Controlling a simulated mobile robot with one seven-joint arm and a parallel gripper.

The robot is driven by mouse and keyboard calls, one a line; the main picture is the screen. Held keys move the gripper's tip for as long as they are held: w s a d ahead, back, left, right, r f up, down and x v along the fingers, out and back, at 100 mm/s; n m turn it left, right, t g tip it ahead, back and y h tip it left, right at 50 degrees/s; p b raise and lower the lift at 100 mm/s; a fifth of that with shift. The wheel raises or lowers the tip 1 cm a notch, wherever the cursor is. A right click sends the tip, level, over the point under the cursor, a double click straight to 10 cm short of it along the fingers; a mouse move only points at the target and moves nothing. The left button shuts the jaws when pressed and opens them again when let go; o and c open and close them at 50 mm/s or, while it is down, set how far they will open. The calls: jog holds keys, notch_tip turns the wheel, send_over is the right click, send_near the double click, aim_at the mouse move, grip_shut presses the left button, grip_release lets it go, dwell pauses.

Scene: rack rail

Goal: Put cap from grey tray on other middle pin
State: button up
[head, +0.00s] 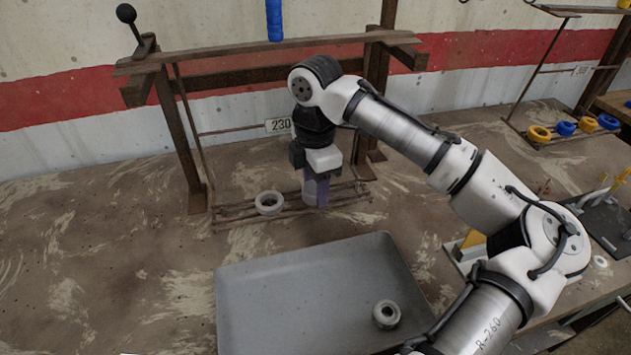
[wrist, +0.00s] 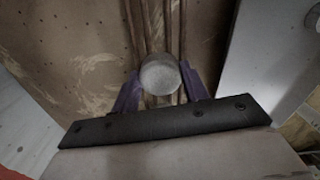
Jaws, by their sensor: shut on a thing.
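My gripper (head: 317,203) points down over the right part of the low rusty rail rack (head: 237,220). Its purple fingers are shut on a grey cap, which shows as a pale round disc in the wrist view (wrist: 160,76). Rails run beneath the held cap. The fingers hide the spot under it, so I cannot tell whether it touches a pin. Another grey ring-shaped cap (head: 269,203) sits on the left part of the rack. The grey tray (head: 290,290) lies in front, with one grey cap (head: 386,314) in its right part.
A rusty frame with a top beam (head: 230,58) stands around the rack, with a "230" plate (head: 278,126) behind my gripper. A blue stack (head: 274,20) stands on the beam. Yellow and blue rings (head: 564,127) sit on another rack at right. The table left is clear.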

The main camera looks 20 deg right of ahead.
jog(key=o, duration=1.1)
jog(key=shift+c, duration=0.2)
jog(key=shift+r, duration=0.1)
